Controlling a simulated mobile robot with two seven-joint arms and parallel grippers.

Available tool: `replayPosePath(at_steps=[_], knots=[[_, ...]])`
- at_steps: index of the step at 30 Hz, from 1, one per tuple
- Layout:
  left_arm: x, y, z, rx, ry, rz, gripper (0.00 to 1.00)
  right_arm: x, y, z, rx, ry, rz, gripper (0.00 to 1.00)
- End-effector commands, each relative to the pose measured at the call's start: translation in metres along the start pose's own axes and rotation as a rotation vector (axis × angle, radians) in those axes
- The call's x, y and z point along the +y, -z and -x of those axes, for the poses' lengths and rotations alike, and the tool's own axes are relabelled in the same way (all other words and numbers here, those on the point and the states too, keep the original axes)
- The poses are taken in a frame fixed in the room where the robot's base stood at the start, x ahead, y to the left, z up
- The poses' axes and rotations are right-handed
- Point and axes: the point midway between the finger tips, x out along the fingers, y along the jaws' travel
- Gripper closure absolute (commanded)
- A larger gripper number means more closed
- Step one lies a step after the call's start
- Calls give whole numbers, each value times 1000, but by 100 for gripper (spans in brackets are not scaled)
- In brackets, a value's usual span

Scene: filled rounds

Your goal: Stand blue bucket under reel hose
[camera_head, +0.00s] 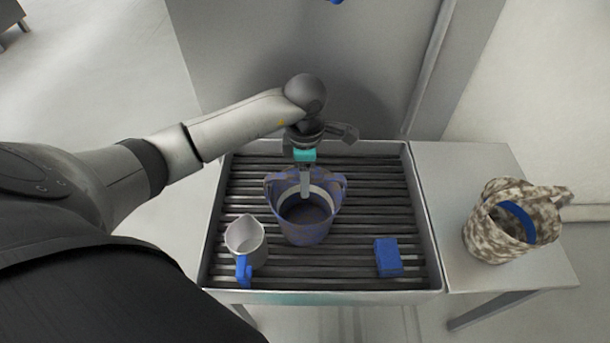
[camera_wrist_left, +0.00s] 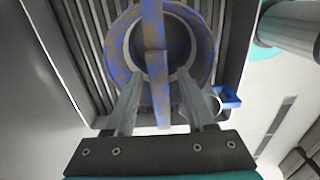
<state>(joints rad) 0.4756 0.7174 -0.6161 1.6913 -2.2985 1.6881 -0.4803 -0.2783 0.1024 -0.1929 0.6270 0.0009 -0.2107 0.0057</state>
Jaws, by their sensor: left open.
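The blue bucket (camera_head: 305,231), blue with brownish rust-like patches, stands upright on a slatted tray. Its grey inside shows in the head view. In the left wrist view the bucket (camera_wrist_left: 203,48) lies just beyond my fingers, with its handle (camera_wrist_left: 153,30) running between them. My left gripper (camera_head: 305,187) is over the bucket's far side; in the wrist view its two fingers (camera_wrist_left: 158,112) are apart on either side of the handle. I cannot tell whether they touch it. Only a small blue piece (camera_head: 336,1) shows at the top edge, perhaps the hose end; the reel is out of view. My right gripper is not seen.
On the slatted tray (camera_head: 428,235) stand a white jug (camera_head: 246,240) with a blue handle, front left, and a blue block (camera_head: 389,257), front right. A grey wall panel (camera_head: 300,40) rises behind.

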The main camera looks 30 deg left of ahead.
Motion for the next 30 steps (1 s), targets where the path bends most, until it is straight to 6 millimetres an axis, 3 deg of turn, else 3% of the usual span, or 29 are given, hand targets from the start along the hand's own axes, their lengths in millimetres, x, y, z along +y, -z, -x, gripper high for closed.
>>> replayPosePath(at_steps=[6, 12, 30], knots=[[2, 0, 40, -2, -5, -1, 45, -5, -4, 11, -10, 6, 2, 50], [1, 0, 68, -1, -3, 0, 45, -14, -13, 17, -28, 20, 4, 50], [0, 0, 75, 0, 0, 0, 45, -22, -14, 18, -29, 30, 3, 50]])
